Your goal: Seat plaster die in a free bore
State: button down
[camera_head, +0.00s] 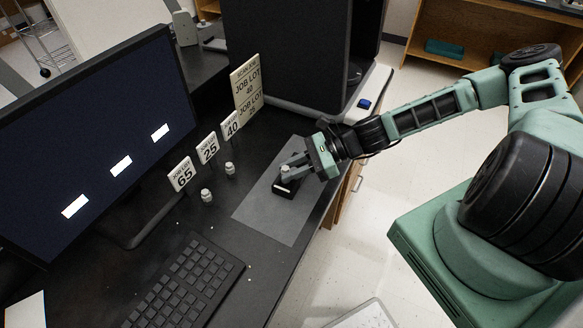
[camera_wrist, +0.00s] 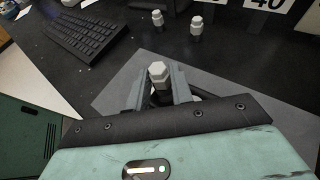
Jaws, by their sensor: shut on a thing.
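My gripper (camera_head: 288,168) is shut on a pale plaster die (camera_wrist: 158,74), whose faceted top stands up between the two fingers (camera_wrist: 160,92) in the wrist view. In the head view the held die (camera_head: 285,171) is at a small black block (camera_head: 285,189) on the grey mat. I cannot tell whether the die is in a bore of the block or just above it, since the fingers cover that spot. Two more white dies, a nearer one (camera_head: 207,196) and a farther one (camera_head: 230,169), stand upright on the dark bench by the number cards.
Cards marked 65 (camera_head: 182,174), 25 (camera_head: 208,148) and 40 (camera_head: 231,126) stand in a row. A taller job lot sign (camera_head: 247,90) is behind them. A monitor (camera_head: 90,140), a keyboard (camera_head: 185,285) and a black machine (camera_head: 300,50) flank the mat (camera_head: 262,222). The mat's front is bare.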

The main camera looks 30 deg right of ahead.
jog(key=shift+f+b, duration=0.8)
jog(key=shift+f, duration=0.6)
jog(key=c, duration=1.1)
grip_release()
jog(key=shift+c, duration=0.2)
jog(key=b+v, duration=0.1)
jog(key=v, duration=1.6)
jog(key=shift+d, duration=0.2)
jog(key=shift+s, duration=0.15)
